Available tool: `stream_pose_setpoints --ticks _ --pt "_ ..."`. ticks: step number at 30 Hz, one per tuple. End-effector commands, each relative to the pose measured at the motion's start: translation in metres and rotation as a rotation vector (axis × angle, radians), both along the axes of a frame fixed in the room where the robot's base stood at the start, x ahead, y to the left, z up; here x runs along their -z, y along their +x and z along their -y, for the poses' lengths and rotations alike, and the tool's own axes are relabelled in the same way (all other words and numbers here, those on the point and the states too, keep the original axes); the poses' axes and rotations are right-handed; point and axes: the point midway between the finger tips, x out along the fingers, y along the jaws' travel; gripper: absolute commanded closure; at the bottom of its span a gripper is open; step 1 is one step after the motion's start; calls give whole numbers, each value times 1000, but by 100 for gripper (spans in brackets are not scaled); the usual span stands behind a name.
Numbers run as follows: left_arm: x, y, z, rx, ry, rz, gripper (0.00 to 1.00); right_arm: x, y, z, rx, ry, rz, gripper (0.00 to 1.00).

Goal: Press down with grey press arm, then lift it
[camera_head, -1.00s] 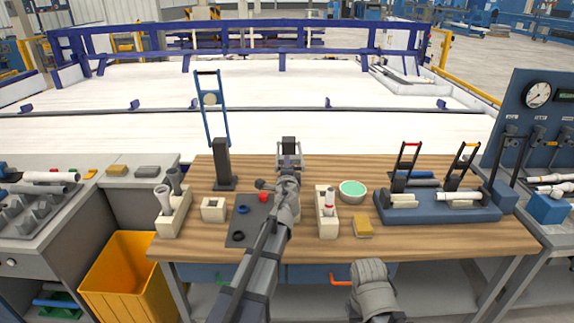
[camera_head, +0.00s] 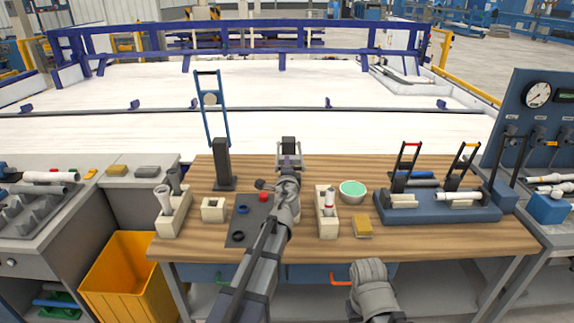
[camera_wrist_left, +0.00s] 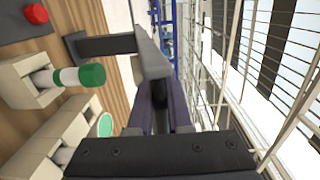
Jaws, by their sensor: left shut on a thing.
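My left gripper (camera_head: 289,160) is above the middle of the wooden workbench. In the left wrist view its dark fingers (camera_wrist_left: 162,115) are shut on the grey press arm (camera_wrist_left: 150,55), a flat grey piece joined to a grey bar. In the head view my own arm and wrist hide most of the press. A beige block (camera_wrist_left: 28,85) with a white and green pipe lies beside the press arm in the wrist view, apart from the fingers.
A beige holder (camera_head: 327,222) with a red-banded pipe, a green bowl (camera_head: 352,190) and a yellow sponge (camera_head: 362,227) are right of my arm. A blue fixture (camera_head: 438,208) stands farther right. A tall blue-handled stand (camera_head: 222,165) rises on the left. Bare wood shows at the front.

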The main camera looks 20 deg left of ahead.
Motion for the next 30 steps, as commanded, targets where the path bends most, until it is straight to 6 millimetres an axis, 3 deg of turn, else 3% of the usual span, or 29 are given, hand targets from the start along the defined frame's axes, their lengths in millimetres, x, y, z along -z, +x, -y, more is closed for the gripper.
stream_pose_setpoints --ticks 14,20,30 --pt "3 0 0 0 0 0 100 3 0 0 0 0 0 53" --pt "25 -4 1 0 0 0 100 25 0 0 0 0 0 53" --pt "78 -9 3 0 0 0 100 78 0 0 0 0 0 53"
